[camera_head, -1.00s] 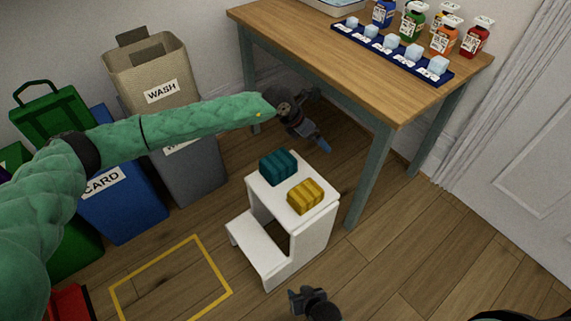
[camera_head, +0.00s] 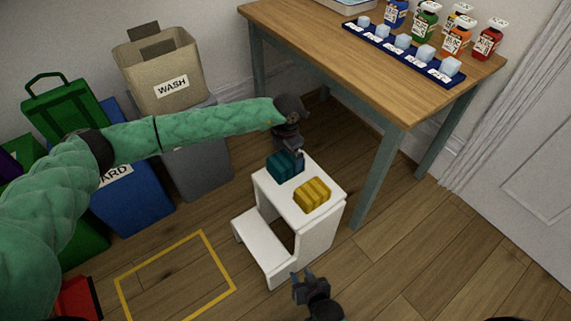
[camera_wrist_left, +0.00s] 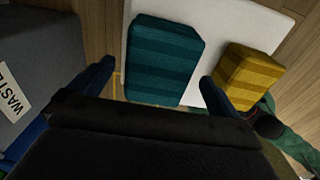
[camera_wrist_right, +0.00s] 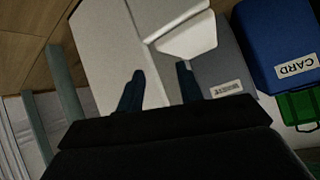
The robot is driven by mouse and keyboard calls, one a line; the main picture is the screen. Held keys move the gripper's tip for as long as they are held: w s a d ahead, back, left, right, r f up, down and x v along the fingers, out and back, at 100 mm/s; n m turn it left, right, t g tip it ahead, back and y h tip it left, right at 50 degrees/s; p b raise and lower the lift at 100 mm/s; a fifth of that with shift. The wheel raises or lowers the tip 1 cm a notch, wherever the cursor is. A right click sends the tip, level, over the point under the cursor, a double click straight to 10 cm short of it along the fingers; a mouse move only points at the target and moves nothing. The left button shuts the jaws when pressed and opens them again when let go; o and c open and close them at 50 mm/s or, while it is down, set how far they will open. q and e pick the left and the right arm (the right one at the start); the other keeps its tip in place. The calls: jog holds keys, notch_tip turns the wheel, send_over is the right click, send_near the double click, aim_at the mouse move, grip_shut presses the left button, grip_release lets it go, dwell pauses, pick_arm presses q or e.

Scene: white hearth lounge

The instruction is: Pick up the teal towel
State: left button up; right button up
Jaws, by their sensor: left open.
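The teal towel (camera_head: 284,166) is a folded, striped block on the top of the white step stool (camera_head: 262,186). My left gripper (camera_head: 292,150) is above the towel's far side, pointing down. In the left wrist view the teal towel (camera_wrist_left: 163,58) lies between and ahead of the two open fingers (camera_wrist_left: 155,82), with nothing held. Whether a finger touches it I cannot tell. My right gripper (camera_head: 303,276) is low in front of the stool. In the right wrist view its fingers (camera_wrist_right: 160,82) are apart and empty.
A yellow folded towel (camera_head: 312,195) lies close beside the teal one on the stool. A wooden table (camera_head: 370,62) with bottles stands behind right. Bins, including the WASH bin (camera_head: 165,75), stand at left. A yellow floor outline (camera_head: 205,240) is empty.

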aim_at(285, 157)
pick_arm(q)
jog(key=f, duration=0.3)
jog(key=shift+s+a+f, duration=0.1)
jog(key=shift+a+f, duration=0.15)
jog(key=shift+f, duration=0.5)
jog(key=c, duration=1.2)
pick_arm(e)
jog(key=shift+w+a+r+t, duration=0.1)
jog(key=shift+w+r+t, duration=0.2)
jog(key=shift+w+r, duration=0.25)
pick_arm(q)
jog(key=shift+r, duration=0.1)
pick_arm(e)
jog(key=shift+s+r, duration=0.1)
